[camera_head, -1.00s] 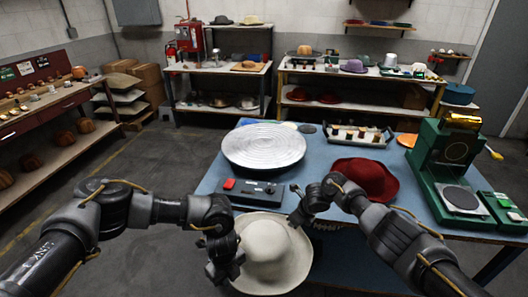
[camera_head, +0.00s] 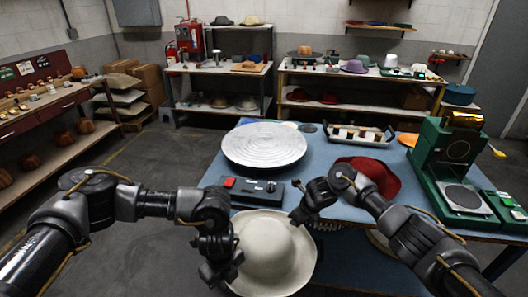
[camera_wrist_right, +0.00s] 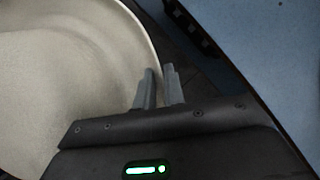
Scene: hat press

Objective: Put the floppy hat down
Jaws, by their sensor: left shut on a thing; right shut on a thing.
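The cream floppy hat (camera_head: 274,245) hangs crown up at the near edge of the blue table (camera_head: 345,262), held between my two grippers. My left gripper (camera_head: 222,268) is shut on the left side of its brim. My right gripper (camera_head: 300,215) is shut on the brim at the upper right. In the right wrist view the hat (camera_wrist_right: 70,80) fills the left side, and the right gripper's fingers (camera_wrist_right: 159,88) meet at its brim edge. The exact gap between hat and table is hard to tell.
A round ridged metal plate (camera_head: 264,146) and a black control box with a red button (camera_head: 256,192) lie beyond the hat. A red hat (camera_head: 372,178) sits right of them, partly behind my right arm. A green press (camera_head: 447,165) stands at the right.

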